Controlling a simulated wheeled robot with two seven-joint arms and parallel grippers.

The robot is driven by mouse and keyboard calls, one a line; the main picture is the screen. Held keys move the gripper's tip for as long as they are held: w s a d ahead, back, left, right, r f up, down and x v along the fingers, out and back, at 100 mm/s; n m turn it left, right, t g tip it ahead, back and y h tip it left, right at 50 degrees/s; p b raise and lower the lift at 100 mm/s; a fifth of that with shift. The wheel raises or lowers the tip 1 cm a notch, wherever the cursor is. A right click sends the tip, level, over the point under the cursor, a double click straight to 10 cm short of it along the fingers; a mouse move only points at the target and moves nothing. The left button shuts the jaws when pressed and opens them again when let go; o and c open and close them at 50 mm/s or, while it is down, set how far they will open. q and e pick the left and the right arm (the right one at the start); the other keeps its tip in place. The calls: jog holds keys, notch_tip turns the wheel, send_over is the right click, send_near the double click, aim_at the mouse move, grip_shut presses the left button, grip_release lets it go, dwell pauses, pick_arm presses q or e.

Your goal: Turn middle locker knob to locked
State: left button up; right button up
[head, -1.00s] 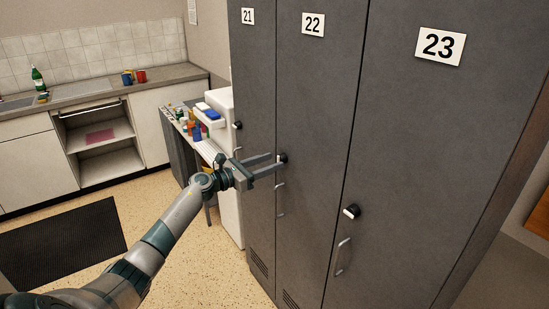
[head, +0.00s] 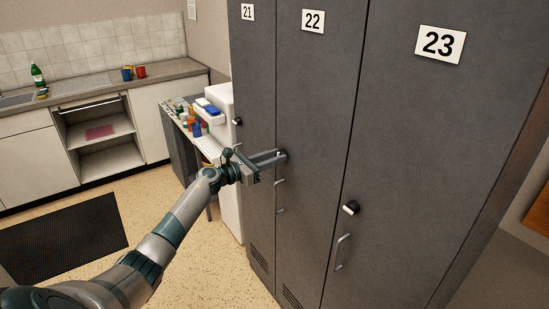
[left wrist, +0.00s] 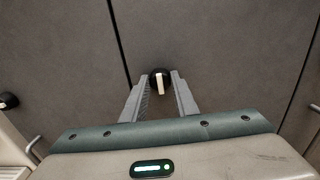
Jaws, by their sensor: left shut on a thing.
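The middle locker (head: 313,100) carries number plate 22 and stands between lockers 21 and 23. My left gripper (head: 281,155) is at its door, with the fingertips at the knob and largely hiding it in the head view. In the left wrist view, the middle knob (left wrist: 159,83) is black with a white bar that points almost straight down in that picture. The knob sits between the two finger ends, and my left gripper (left wrist: 160,86) is shut on it. My right gripper is not in view.
Locker 23's knob (head: 350,208) and handle (head: 342,253) are to the right. Locker 21's knob (head: 238,121) is to the left. A small table (head: 180,124) with several items stands beside the lockers. A dark mat (head: 65,235) lies on the open floor.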

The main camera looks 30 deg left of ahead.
pick_arm(q)
jog(key=shift+n, duration=0.3)
jog(key=n+p, duration=0.1)
jog(key=n, duration=0.4)
jog(key=n+p, duration=0.1)
jog(key=n, duration=1.1)
jog(key=shift+w+a+f+p, duration=0.1)
jog(key=shift+a+p, duration=0.15)
jog(key=shift+p, duration=0.15)
jog(key=shift+n, duration=0.3)
jog(key=o, duration=1.1)
jog(key=shift+f, duration=0.1)
jog(key=shift+c, duration=0.2)
